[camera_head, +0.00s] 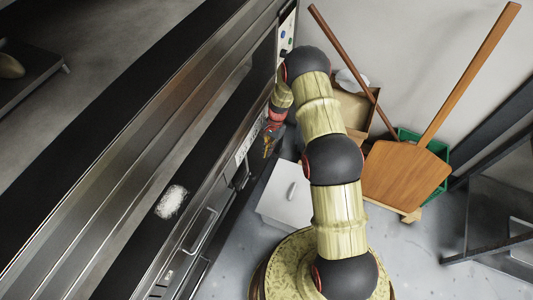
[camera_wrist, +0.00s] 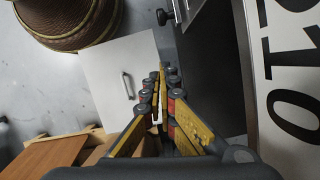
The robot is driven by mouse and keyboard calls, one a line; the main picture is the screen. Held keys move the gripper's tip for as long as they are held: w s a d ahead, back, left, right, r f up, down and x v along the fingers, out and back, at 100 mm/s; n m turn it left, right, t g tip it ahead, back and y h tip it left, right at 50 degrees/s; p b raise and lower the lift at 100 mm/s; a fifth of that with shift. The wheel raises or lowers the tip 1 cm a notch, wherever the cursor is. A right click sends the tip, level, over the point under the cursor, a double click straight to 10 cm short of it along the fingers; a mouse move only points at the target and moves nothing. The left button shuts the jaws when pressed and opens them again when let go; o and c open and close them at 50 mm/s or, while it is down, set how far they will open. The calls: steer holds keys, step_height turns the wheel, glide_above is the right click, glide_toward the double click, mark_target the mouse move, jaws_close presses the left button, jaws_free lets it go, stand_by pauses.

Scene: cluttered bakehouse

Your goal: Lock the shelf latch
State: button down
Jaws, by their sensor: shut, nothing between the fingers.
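My gripper (camera_wrist: 163,70) is shut and empty, its yellow fingers together at the tips. In the head view my gripper (camera_head: 268,148) is low beside the front of the long steel unit (camera_head: 215,105). A small dark knob on a metal stem (camera_wrist: 166,17) shows at the top of the wrist view, a little beyond the fingertips and apart from them. It may be the shelf latch, but I cannot tell whether it is locked. In the head view my gripper and arm leave the latch unclear.
A white panel with a handle (camera_wrist: 105,75) lies near the floor, also seen in the head view (camera_head: 280,205). A lettered plate (camera_wrist: 290,75) is at right. A wooden peel (camera_head: 405,178), green crate (camera_head: 437,148) and cardboard box (camera_head: 352,108) stand by the wall.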

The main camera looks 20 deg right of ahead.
steer(key=s+a+f+b, duration=0.1)
steer(key=s+a+f, duration=0.2)
steer(key=a+f, duration=0.2)
step_height(320, 180, down, 2)
steer(key=shift+s+f+b, duration=0.1)
steer(key=shift+s+b, duration=0.15)
steer(key=shift+b, duration=0.15)
steer(key=s+a, duration=0.4)
steer(key=shift+s+a+p, duration=0.3)
steer(key=shift+s, duration=0.05)
